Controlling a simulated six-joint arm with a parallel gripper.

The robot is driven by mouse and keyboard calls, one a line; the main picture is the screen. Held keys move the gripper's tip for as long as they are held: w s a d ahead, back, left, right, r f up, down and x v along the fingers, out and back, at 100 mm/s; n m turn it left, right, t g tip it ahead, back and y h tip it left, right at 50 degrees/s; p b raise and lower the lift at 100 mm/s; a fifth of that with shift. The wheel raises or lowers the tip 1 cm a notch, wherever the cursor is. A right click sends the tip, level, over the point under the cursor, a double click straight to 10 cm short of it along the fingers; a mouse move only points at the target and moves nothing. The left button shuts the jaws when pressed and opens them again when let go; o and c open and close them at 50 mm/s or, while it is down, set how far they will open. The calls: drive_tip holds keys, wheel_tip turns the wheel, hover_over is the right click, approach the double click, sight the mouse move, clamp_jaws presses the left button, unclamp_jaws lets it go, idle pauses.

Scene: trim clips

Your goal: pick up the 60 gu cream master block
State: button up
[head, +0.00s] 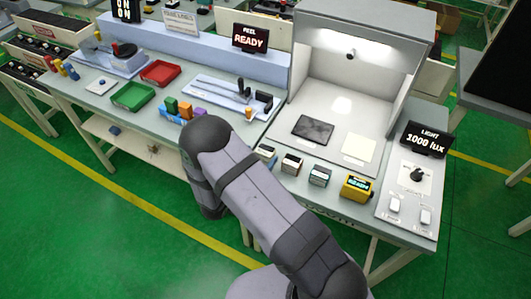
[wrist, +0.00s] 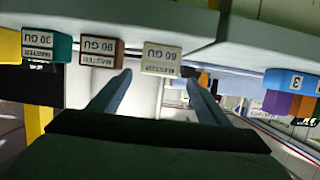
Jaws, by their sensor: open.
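The cream master block (wrist: 161,59), whose inverted label reads 60 GU, stands at the bench edge in the wrist view. It lies between the lines of my two fingers, beyond their tips. My gripper (wrist: 158,78) is open, with nothing between the fingers. In the head view the cream block (head: 266,152) is the leftmost of the row in front of the light booth, partly beside my arm. My gripper is hidden behind my arm there.
A brown-sided block (wrist: 101,52) and a teal block (wrist: 47,46) stand beside the cream one. A yellow device (head: 357,187) ends the row. A dark plate (head: 313,129) lies in the booth. Coloured clips (head: 184,109) stand left of my arm.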

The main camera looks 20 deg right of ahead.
sight(266, 148)
drive_tip(key=shift+w+d+p, duration=0.3)
drive_tip(key=shift+d+p, duration=0.1)
drive_tip(key=shift+p, duration=0.15)
drive_tip(key=p+x, duration=0.1)
drive_tip(key=x, duration=0.2)
drive_tip(key=shift+p, duration=0.4)
drive_tip(key=shift+w+d+f, duration=0.3)
drive_tip(key=shift+w+d, duration=0.05)
drive_tip(key=shift+d, duration=0.05)
drive_tip(key=shift+c, duration=0.3)
drive_tip(key=c, duration=1.1)
drive_tip(key=shift+r, duration=0.2)
drive_tip(key=shift+r+b, duration=1.35)
drive_tip(key=shift+r, duration=3.5)
